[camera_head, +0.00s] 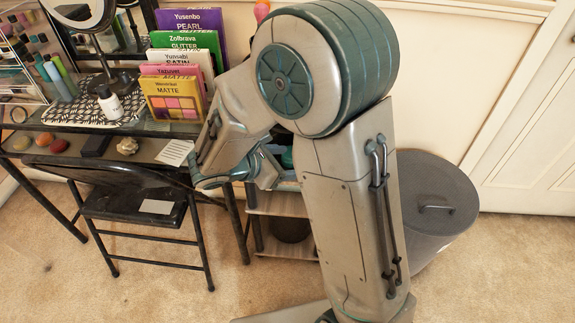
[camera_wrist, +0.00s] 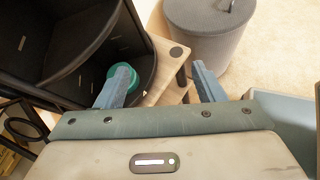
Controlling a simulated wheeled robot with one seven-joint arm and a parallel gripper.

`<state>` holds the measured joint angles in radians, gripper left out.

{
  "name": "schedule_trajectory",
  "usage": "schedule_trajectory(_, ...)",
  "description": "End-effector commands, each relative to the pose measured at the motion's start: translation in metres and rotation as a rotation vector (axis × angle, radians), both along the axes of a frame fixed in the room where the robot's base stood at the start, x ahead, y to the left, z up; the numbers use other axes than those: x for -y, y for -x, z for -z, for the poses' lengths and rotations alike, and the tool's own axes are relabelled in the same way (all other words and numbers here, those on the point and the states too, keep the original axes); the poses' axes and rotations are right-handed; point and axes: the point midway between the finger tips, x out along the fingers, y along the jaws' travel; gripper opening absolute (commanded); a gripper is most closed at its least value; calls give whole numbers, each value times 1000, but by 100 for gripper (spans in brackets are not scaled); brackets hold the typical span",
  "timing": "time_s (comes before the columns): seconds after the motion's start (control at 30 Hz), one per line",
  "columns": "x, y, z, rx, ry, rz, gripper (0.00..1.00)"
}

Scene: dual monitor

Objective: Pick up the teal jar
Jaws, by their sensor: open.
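A round teal thing, which looks like the teal jar (camera_wrist: 136,78), shows in the wrist view inside or at the edge of a dark rounded compartment. My gripper (camera_wrist: 160,70) is open, its two blue-grey fingers wide apart. The left finger overlaps the jar in the picture and hides its middle; I cannot tell whether they touch. The right finger is well clear of it.
A wooden shelf unit (camera_head: 285,205) stands behind my arm, beside a black folding chair (camera_head: 135,205). The desk on the left holds makeup boxes (camera_head: 175,98), a white bottle (camera_head: 110,103) and a mirror. A grey lidded bin (camera_head: 440,195) stands on the right.

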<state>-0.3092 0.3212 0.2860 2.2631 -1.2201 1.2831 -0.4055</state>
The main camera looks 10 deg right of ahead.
Motion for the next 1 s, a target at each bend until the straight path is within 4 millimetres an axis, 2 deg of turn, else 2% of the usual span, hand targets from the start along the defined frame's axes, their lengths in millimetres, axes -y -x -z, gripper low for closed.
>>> schedule_trajectory(0.03,-14,-10,27,-26,49,-80,63)
schedule_trajectory(0.1,-30,-22,41,-44,104,-173,63)
schedule_trajectory(0.2,-46,-33,54,-59,157,-264,63)
schedule_trajectory(0.3,-53,-39,60,-66,184,-307,63)
schedule_trajectory(0.37,-50,-44,63,-66,190,-315,63)
schedule_trajectory(0.7,-5,-80,87,-65,188,-314,63)
schedule_trajectory(1.0,13,-95,97,-65,188,-314,63)
